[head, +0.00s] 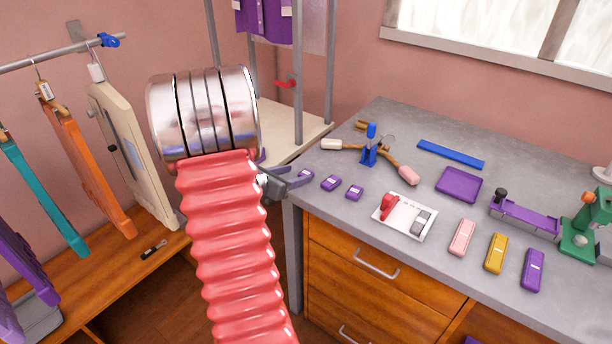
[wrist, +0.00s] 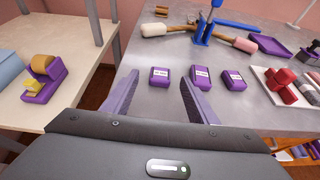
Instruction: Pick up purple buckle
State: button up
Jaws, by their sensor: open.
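Three small purple pieces with pale labels lie in a row near the desk's left edge in the wrist view: a left one (wrist: 158,77), a middle one (wrist: 200,78) and a right one (wrist: 233,79). They look like the purple buckles, but I cannot tell which one is meant. The head view shows two of them clearly, one (head: 331,183) and another (head: 354,192). My gripper (wrist: 158,90) is open and empty, with purple fingers. In the wrist view the left piece shows between the fingertips, a little beyond them. In the head view my gripper (head: 285,178) is at the desk's left corner, mostly hidden by my arm.
The grey desk (head: 320,210) also holds a blue stand (head: 369,147), mallets, a purple tray (head: 459,184), a white plate with a red part (head: 404,216) and several coloured bars. A tape dispenser (wrist: 42,80) stands on the pale table at left.

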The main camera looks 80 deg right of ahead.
aim_at(305, 173)
jog(key=shift+f+x, duration=0.1)
jog(key=shift+x, duration=1.05)
jog(key=shift+f+x, duration=0.15)
jog(key=shift+x, duration=1.05)
jog(key=shift+a, duration=0.15)
jog(key=shift+c, duration=0.4)
jog(key=c, duration=1)
